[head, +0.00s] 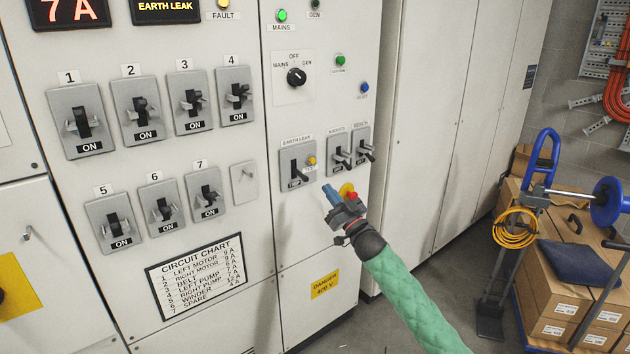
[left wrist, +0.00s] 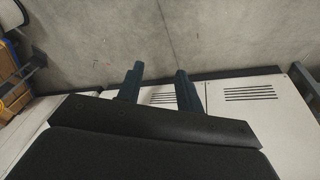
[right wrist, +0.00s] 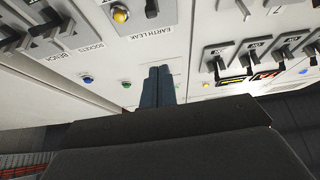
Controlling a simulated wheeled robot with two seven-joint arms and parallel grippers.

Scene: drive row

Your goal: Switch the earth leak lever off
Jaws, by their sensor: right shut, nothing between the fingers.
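The earth leak lever (head: 301,174) is a dark handle on a grey plate (head: 288,156) labelled EARTH LEAK, with a yellow button (head: 311,160) beside it. A small label under the handle is too small to read. My right gripper (head: 328,191) is shut and empty, in front of the cabinet, just right of and below the lever, apparently apart from it. In the right wrist view, which is upside down, its fingers (right wrist: 158,84) are together and the lever (right wrist: 152,8) is cut by the top edge. My left gripper (left wrist: 158,85) is open and empty, seen only in its wrist view.
Sockets (head: 340,158) and neighbouring (head: 365,150) levers sit close right of the earth leak plate. A rotary switch (head: 296,77) is above. Several numbered breakers fill the left panel. An amber EARTH LEAK display (head: 166,9) is lit. Boxes (head: 560,285) and a trolley stand at right.

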